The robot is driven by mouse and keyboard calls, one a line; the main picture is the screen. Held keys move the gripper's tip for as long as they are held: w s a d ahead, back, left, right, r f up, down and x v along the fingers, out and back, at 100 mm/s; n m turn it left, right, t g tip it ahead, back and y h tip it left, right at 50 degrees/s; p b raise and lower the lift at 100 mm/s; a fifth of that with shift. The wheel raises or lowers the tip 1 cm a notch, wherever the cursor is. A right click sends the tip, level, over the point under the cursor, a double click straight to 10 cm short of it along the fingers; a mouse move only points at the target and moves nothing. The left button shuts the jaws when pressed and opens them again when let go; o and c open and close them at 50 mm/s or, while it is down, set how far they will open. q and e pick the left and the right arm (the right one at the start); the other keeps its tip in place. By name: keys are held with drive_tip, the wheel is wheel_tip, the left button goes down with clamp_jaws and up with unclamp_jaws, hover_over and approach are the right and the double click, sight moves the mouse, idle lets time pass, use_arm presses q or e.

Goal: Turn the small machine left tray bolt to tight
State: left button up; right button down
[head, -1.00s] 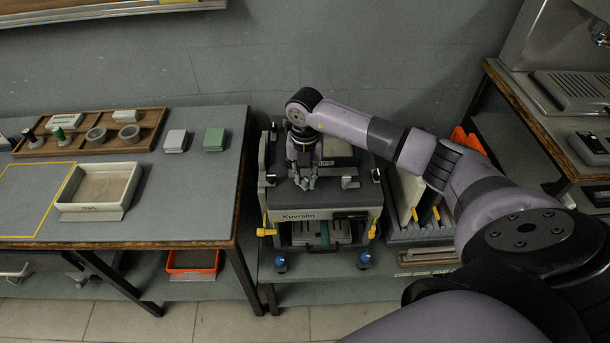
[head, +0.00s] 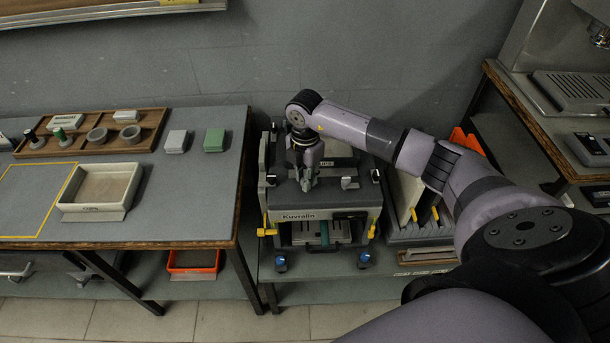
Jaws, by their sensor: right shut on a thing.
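The small machine (head: 297,215), marked Kuvralin, stands on a low bench in the middle of the head view. My right gripper (head: 306,187) points down at the left part of its top, with its fingers closed. The fingers cover what they hold; from its place it is the left tray bolt. A small pale and dark fitting (head: 349,183) shows on the machine's top to the right of the gripper. How far the bolt is turned cannot be seen. My left gripper is out of view.
Yellow levers and blue feet sit on the machine's front. A table (head: 150,225) with a white tray (head: 132,187) and a wooden rack (head: 152,120) stands at left. A grey rack (head: 420,235) stands close at right.

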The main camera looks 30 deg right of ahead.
idle(0.5)
drive_tip(key=c, duration=1.4)
unclamp_jaws()
drive_tip(key=shift+r, duration=0.15)
wheel_tip(320, 180, up, 12)
drive_tip(key=shift+f, duration=0.1)
